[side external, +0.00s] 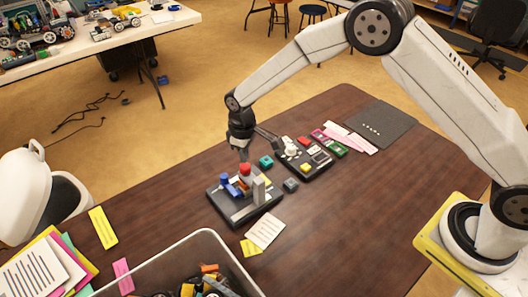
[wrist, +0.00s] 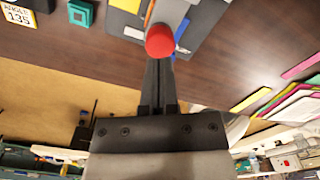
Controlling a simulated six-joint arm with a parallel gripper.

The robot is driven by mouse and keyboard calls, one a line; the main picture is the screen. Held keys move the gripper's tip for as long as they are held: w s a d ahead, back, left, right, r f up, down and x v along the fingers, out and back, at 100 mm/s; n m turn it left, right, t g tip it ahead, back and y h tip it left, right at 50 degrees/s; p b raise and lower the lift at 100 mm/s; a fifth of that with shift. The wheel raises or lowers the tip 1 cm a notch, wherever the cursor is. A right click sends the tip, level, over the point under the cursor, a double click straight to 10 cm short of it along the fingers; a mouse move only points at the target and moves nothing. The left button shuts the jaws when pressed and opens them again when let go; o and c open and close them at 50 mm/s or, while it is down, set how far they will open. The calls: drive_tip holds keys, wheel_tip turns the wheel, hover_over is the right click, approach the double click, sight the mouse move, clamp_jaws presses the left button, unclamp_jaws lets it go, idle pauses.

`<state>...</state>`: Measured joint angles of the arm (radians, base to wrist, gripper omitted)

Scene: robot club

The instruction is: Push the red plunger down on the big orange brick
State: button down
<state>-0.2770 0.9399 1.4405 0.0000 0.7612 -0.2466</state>
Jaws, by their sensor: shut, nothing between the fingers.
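The red plunger (side external: 246,169) stands up on a dark board (side external: 238,213) on the table, among blue, orange and grey parts. In the wrist view its round red top (wrist: 160,40) shows at the ends of my fingers. My gripper (side external: 243,157) points down, shut and empty, with its tips right at or just above the plunger. I cannot tell whether they touch. In the wrist view the closed fingers (wrist: 160,62) reach up to the red top. The orange brick (side external: 244,186) is small and partly hidden by the blue and grey parts beside it.
A grey upright block (side external: 259,190) and a blue part (side external: 229,185) stand close to the plunger. A second dark board (side external: 304,160) with small parts lies behind right. A teal block (side external: 266,162) sits between. A bin (side external: 205,243) of parts is in front.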

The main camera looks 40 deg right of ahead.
sight(245, 166)
drive_tip(key=shift+f, duration=1.6)
idle(1.5)
drive_tip(key=shift+r, duration=0.15)
idle(0.4)
drive_tip(key=shift+r, duration=3.45)
drive_tip(key=shift+s+d+r, duration=0.25)
drive_tip(key=shift+d+r, duration=0.05)
drive_tip(key=shift+d, duration=0.1)
drive_tip(key=s+d+r+m+t, duration=0.1)
drive_tip(key=s+d+r+m, duration=0.2)
drive_tip(key=s+d, duration=0.4)
drive_tip(key=s+d+r+m+t, duration=0.1)
drive_tip(key=s+d+r+m, duration=0.2)
drive_tip(key=s, duration=1.2)
drive_tip(key=d+r, duration=0.1)
drive_tip(key=d, duration=0.2)
drive_tip(key=shift+s+d+t, duration=0.2)
drive_tip(key=shift+d+t, duration=0.1)
drive_tip(key=shift+d, duration=0.05)
